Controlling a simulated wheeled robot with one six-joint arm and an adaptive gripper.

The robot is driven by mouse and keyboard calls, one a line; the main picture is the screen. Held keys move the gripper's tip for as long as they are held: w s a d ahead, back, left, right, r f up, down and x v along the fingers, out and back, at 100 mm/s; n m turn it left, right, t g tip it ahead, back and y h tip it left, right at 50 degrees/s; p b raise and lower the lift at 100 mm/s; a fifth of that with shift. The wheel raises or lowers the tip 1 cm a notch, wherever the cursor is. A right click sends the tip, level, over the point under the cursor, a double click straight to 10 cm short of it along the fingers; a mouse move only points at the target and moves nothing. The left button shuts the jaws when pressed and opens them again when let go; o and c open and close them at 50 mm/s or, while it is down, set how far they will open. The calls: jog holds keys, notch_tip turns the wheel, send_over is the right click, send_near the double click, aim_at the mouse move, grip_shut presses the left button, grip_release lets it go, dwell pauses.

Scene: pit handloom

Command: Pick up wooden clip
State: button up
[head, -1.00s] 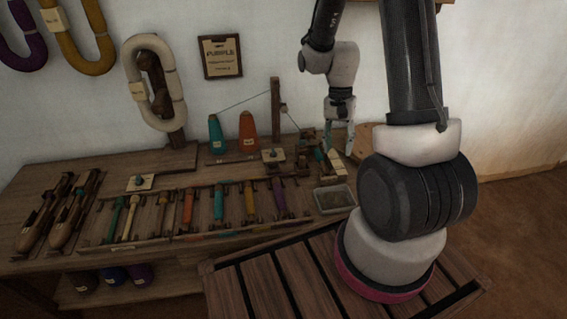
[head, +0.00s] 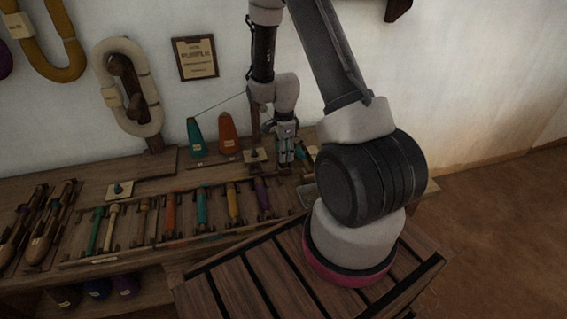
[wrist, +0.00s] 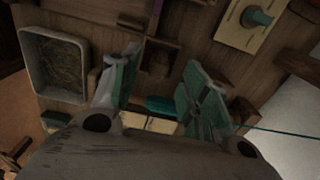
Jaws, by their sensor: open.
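My gripper (head: 286,158) points down over the right end of the wooden bench, beside the wooden post, in the head view. In the wrist view its two teal-padded fingers (wrist: 160,62) are spread apart, with nothing held between them. A pale cream piece (wrist: 150,123) and a dark teal piece (wrist: 161,105) lie below, seen through the gap between the fingers and partly hidden by the gripper body. I cannot pick out the wooden clip for certain in either view.
A tray (wrist: 28,70) lies left in the wrist view. A cream plate with a teal knob (wrist: 236,28) sits at upper right. Teal (head: 196,140) and orange (head: 227,135) cones stand on the bench (head: 70,180) beside a row of coloured bobbins. A thread runs close to the right finger.

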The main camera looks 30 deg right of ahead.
notch_tip(320, 180, down, 3)
jog(key=shift+f, duration=0.15)
jog(key=c, duration=0.9)
jog(key=shift+o, duration=0.2)
